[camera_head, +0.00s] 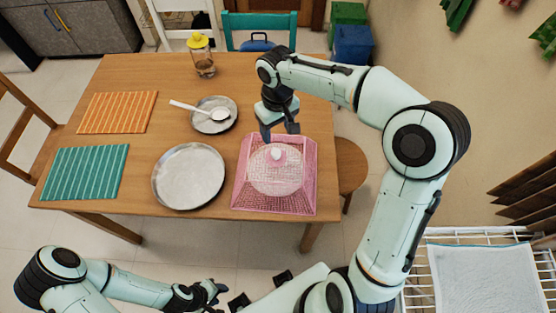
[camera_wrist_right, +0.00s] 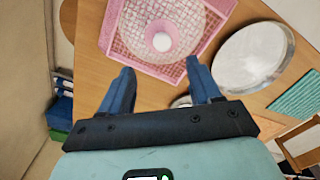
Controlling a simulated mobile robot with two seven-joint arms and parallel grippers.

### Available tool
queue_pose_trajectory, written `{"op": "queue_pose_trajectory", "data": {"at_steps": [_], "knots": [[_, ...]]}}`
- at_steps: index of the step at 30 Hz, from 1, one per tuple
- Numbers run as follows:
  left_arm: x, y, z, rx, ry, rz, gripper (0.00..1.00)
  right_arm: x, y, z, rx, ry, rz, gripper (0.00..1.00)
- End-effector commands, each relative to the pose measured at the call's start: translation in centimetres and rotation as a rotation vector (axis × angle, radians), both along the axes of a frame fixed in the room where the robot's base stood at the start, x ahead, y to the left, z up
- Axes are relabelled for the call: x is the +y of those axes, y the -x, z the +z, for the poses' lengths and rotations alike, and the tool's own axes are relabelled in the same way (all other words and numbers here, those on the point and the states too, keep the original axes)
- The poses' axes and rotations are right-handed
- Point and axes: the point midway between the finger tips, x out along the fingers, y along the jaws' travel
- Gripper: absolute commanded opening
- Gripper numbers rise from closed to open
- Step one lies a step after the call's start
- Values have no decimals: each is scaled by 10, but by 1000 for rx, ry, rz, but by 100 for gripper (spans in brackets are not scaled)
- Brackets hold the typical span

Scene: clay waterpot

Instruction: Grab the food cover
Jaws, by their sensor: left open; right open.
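The food cover (camera_head: 243,192) is a pink mesh square with a round pale dome top and a white knob (camera_head: 277,154). It sits on the right part of the wooden table, near the front edge. It also shows in the right wrist view (camera_wrist_right: 118,42), with its white knob (camera_wrist_right: 162,42) beyond the fingertips. My right gripper (camera_head: 279,136) is open and empty, above the cover's far side and close to the knob. Its two blue fingers (camera_wrist_right: 163,75) are spread wide in the wrist view. My left gripper (camera_head: 222,291) is open and empty, low in front of the table.
A large metal plate (camera_head: 189,176) lies left of the cover. A smaller plate (camera_head: 204,124) with a spoon (camera_head: 190,107) and a yellow-lidded jar (camera_head: 203,60) stand behind it. Orange (camera_head: 117,112) and teal (camera_head: 84,173) mats lie at left. A stool (camera_head: 350,164) stands right of the table.

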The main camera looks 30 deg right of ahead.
Motion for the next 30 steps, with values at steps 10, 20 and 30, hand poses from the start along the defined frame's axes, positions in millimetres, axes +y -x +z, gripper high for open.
{"op": "queue_pose_trajectory", "data": {"at_steps": [10, 20, 30], "knots": [[0, 6, -8, 7, 0, 0, 43, 0, 0, -57, 3, -1, 1, 63], [0, 4, -5, 4, 0, 0, 43, 2, -6, -93, 5, -4, 1, 63], [0, 5, -7, 7, 0, 0, 43, 2, -6, -111, -1, -2, 0, 63]]}}
